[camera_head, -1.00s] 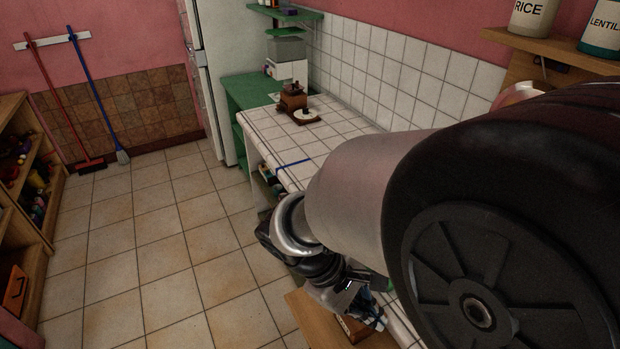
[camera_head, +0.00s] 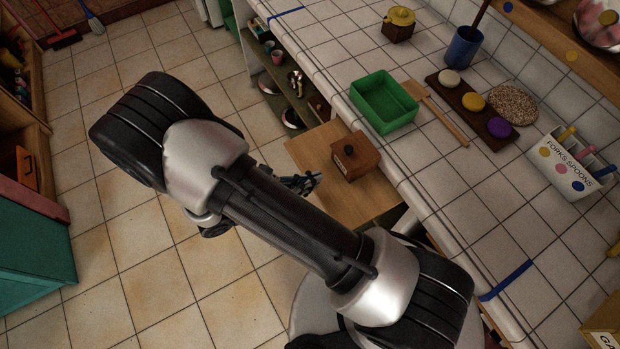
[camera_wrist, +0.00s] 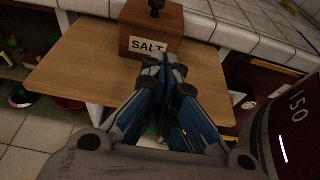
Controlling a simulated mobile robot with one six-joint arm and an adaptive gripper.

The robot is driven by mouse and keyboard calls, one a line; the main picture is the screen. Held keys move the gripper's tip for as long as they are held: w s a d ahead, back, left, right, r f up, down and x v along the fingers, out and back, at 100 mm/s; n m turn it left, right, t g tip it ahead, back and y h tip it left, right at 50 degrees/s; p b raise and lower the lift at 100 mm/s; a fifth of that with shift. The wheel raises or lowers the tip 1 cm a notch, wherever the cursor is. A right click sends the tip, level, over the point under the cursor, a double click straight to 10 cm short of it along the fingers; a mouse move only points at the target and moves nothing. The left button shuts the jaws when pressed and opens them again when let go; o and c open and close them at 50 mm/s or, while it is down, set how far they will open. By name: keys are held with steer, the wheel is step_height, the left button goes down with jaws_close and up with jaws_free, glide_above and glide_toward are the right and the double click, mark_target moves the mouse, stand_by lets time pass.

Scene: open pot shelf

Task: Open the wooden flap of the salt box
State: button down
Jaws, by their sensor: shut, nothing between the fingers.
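The salt box (camera_head: 354,157) is a small reddish-brown wooden box with a dark knob on top. It stands on a light wooden board (camera_head: 318,163) beside the tiled counter, and its top looks closed. In the wrist view the box (camera_wrist: 151,25) shows a white label reading SALT, partly covered by my fingertips. My gripper (camera_wrist: 168,60) is shut and empty, in front of the label side. In the head view my gripper (camera_head: 316,178) is just left of and below the box. I cannot tell whether it touches the box.
The tiled counter (camera_head: 455,200) lies right of the board. A green tray (camera_head: 384,101), a wooden utensil, a dark board with coloured discs and a cutlery holder (camera_head: 566,165) stand on it. Below the board's left edge is open tiled floor (camera_head: 130,265).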

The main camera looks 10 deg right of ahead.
mark_target(345, 170)
steer(key=b+x, duration=0.1)
steer(key=x, duration=0.6)
steer(key=shift+d+f, duration=0.15)
steer(key=shift+d, duration=0.05)
